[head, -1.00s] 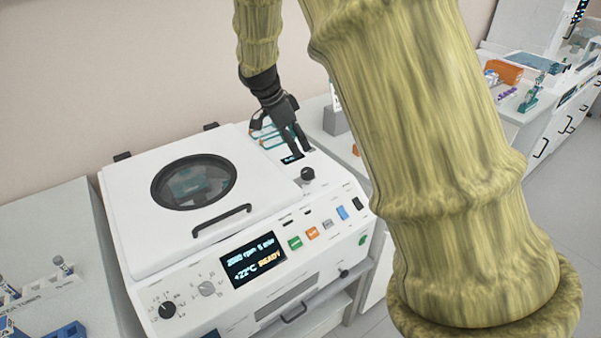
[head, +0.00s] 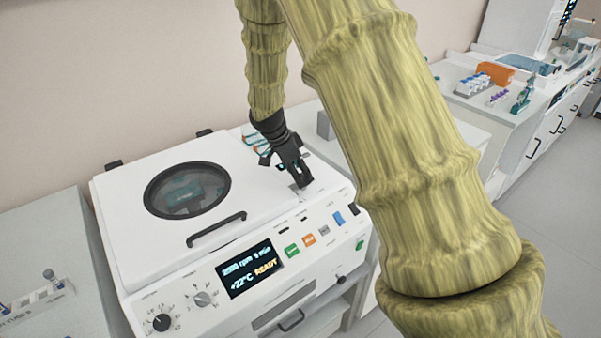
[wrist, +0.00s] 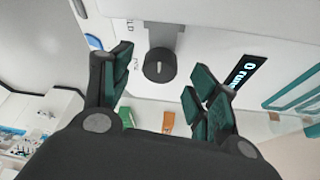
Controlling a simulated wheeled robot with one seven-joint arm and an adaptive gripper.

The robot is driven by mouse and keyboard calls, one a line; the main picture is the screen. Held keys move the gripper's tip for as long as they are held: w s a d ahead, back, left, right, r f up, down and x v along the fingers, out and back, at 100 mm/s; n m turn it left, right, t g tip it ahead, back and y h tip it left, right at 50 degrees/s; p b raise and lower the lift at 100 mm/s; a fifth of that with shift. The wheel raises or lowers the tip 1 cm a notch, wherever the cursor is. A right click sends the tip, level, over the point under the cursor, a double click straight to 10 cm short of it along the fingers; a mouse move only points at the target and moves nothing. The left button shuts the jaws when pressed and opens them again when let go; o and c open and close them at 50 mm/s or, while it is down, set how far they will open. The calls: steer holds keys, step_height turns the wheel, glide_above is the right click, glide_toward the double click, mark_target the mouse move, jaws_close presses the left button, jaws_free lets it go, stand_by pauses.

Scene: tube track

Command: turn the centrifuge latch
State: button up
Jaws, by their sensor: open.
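The white centrifuge (head: 130,225) stands at the left-centre of the head view, its lid (head: 120,190) with a round window shut. The latch is a round black knob (wrist: 158,65) on a grey plate, in the upper middle of the wrist view. In the head view my gripper hides it. My gripper (head: 304,184) points down over the right part of the centrifuge top, at the latch. In the wrist view my gripper (wrist: 160,80) is open, with its green-padded fingers apart on either side of the knob. I cannot tell whether they touch it.
The lid handle (head: 216,229) lies left of my gripper. The front panel has a display (head: 250,267) reading READY, coloured buttons and dials. A small dark display (wrist: 248,75) is beside the fingers. A bench with an orange box (head: 495,72) stands at the right.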

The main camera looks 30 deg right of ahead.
steer(key=shift+x, duration=0.95)
steer(key=c, duration=1)
